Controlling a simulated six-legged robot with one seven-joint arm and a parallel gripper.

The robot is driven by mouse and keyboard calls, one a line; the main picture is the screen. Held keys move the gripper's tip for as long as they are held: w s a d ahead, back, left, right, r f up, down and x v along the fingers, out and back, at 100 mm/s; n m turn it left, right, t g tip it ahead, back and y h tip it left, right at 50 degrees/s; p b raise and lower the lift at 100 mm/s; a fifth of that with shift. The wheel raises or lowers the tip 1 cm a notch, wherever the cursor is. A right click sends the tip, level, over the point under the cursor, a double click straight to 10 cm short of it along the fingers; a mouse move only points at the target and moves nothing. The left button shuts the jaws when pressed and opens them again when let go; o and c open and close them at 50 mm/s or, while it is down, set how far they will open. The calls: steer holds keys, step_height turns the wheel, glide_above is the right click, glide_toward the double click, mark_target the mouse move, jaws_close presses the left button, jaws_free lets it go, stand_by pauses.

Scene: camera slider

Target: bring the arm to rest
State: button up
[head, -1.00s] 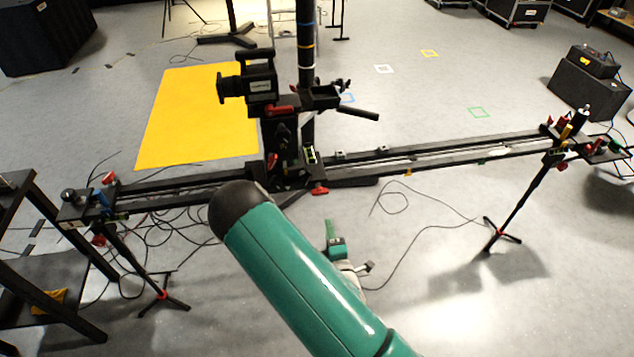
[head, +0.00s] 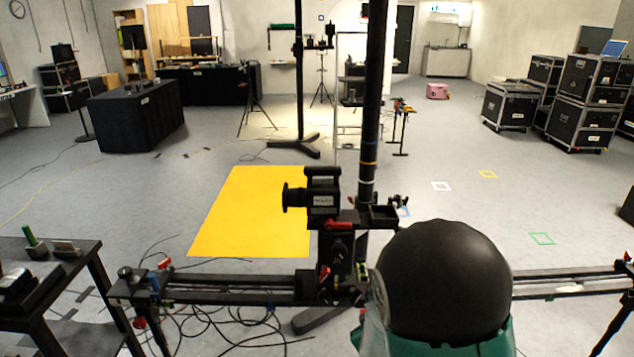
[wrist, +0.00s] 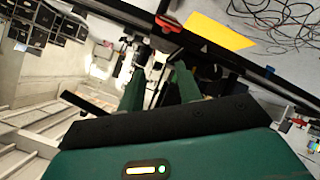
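My gripper (wrist: 160,72) shows in the wrist view as two green fingers with a gap between them; it is open, and I see nothing held in it. In the head view, my green arm with its black rounded joint fills the lower right, and the gripper itself is hidden. The black camera (head: 322,192) sits on its carriage on the slider rail (head: 235,289), left of my arm. My arm hides part of the rail. In the wrist view, the dark rail (wrist: 225,60) runs close beyond the fingers; I cannot tell the exact distance.
A black pole (head: 370,130) rises behind the camera. A yellow mat (head: 250,212) lies on the floor beyond the rail. A dark table (head: 60,285) stands at the left. Loose cables (head: 225,330) lie beneath the rail. Stacked cases (head: 590,100) stand far right; open floor lies between.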

steer(key=s+r+m+g+y, duration=0.1)
steer(key=s+r+m+g, duration=0.1)
steer(key=s+r, duration=0.45)
steer(key=s+r+m+g+y, duration=0.1)
steer(key=s+r+m, duration=0.15)
steer(key=r, duration=0.65)
steer(key=s+r+m+g, duration=0.1)
steer(key=s+r, duration=0.3)
steer(key=s, duration=0.4)
steer(key=s+d+r+g, duration=0.1)
steer(key=s+r, duration=0.3)
steer(key=s, duration=0.4)
steer(key=shift+s+d+m+g, duration=0.25)
steer(key=shift+s+m+g, duration=0.1)
steer(key=shift+g, duration=0.15)
